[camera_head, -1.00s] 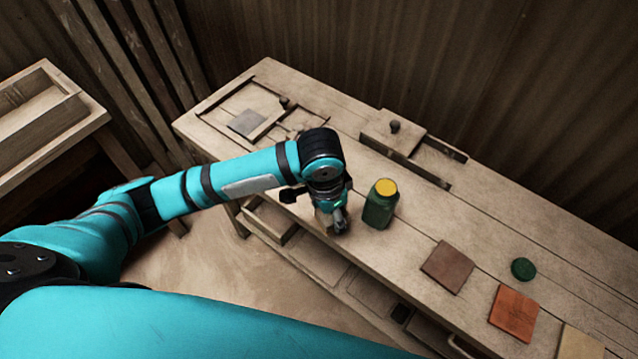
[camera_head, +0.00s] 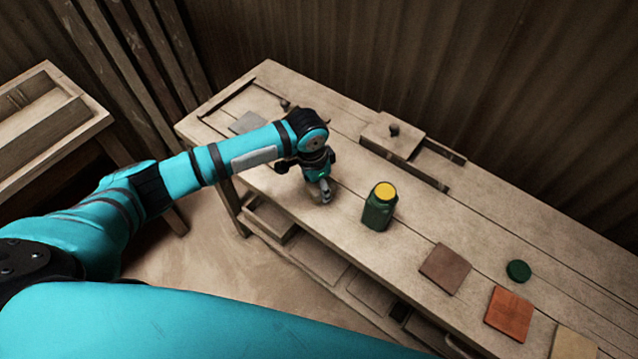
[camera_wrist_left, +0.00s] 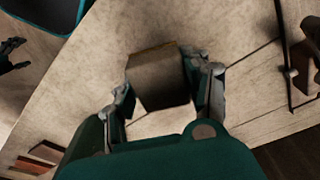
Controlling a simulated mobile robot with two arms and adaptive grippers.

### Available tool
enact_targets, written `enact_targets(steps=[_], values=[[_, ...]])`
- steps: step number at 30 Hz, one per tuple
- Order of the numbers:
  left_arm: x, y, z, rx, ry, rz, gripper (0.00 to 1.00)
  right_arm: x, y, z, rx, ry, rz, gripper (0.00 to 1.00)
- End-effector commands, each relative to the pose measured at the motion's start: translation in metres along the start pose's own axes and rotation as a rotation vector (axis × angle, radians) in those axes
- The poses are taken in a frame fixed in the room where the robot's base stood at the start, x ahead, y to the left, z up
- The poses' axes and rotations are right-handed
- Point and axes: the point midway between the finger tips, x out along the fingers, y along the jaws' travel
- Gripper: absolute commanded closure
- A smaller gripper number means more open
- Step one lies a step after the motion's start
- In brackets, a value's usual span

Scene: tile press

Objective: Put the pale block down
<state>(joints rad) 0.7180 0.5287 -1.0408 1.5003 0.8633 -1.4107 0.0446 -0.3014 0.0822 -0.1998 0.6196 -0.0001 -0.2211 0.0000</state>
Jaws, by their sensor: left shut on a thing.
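My left gripper (camera_head: 322,190) is above the workbench, left of the green jar, pointing down. In the left wrist view the left gripper (camera_wrist_left: 168,98) is shut on the pale block (camera_wrist_left: 158,76), with one finger on either side. The block looks tan with a darker side face. The bench top shows beyond it; whether the block touches the bench I cannot tell. In the head view the block is hidden or too small to make out at the gripper. My right gripper is not in view.
The green jar (camera_head: 379,208) with a yellow top stands close right of my gripper. Brown (camera_head: 445,269), orange (camera_head: 509,313) and pale (camera_head: 573,343) tiles and a green disc (camera_head: 518,271) lie further right. A wooden press-like fixture (camera_head: 393,136) stands at the bench's back.

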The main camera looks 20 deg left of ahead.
Motion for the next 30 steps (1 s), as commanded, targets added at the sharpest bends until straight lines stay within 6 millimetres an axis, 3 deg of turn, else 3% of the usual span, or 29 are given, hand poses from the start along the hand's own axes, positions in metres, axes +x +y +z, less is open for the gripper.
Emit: enact_targets(steps=[7, 8, 12, 23, 30], values=[[0.004, 0.000, 0.000, -0.001, 0.000, 0.000, 0.82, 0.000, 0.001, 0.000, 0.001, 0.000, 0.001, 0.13], [0.003, 0.000, 0.000, 0.000, 0.000, -0.001, 0.48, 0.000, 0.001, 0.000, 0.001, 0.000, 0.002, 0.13], [0.003, 0.000, 0.000, 0.000, 0.000, 0.000, 0.29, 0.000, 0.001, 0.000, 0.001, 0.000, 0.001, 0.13], [-0.003, 0.000, 0.000, 0.000, 0.001, -0.001, 0.28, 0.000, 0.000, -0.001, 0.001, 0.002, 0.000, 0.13], [-0.044, -0.001, -0.001, 0.000, 0.004, -0.002, 0.28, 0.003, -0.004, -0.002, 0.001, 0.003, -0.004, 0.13]])
